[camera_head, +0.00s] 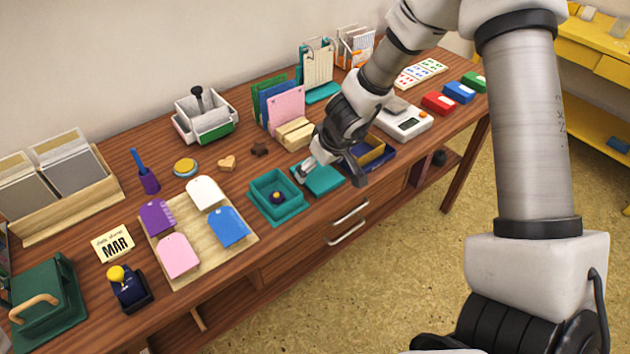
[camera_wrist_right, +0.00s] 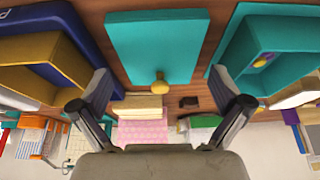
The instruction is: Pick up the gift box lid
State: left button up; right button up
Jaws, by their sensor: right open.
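The gift box lid (camera_head: 323,182) is a flat teal panel on the table, just right of the open teal gift box (camera_head: 290,210). In the right wrist view the lid (camera_wrist_right: 160,35) shows a yellow knob (camera_wrist_right: 160,83) on it. The box (camera_wrist_right: 238,55) also shows there, with a small purple and yellow thing inside. My right gripper (camera_head: 332,173) is over the lid, and its fingers hide part of it in the head view. In the right wrist view the gripper (camera_wrist_right: 161,88) is open, with the knob between its fingertips and nothing held. My left gripper is not in view.
A dark blue and yellow box (camera_head: 370,155) stands close on the lid's right. A wooden board (camera_head: 190,273) with coloured tags lies to the left. The table's front edge is near the lid.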

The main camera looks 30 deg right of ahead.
jog(key=shift+x, duration=0.9)
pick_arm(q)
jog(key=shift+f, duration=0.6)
pick_arm(e)
jog(key=shift+d, duration=0.1)
jog(key=shift+s+r, duration=0.1)
jog(key=shift+s, duration=0.05)
jog(key=c, duration=0.7)
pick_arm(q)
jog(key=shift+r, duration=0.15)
pick_arm(e)
jog(key=shift+r, duration=0.1)
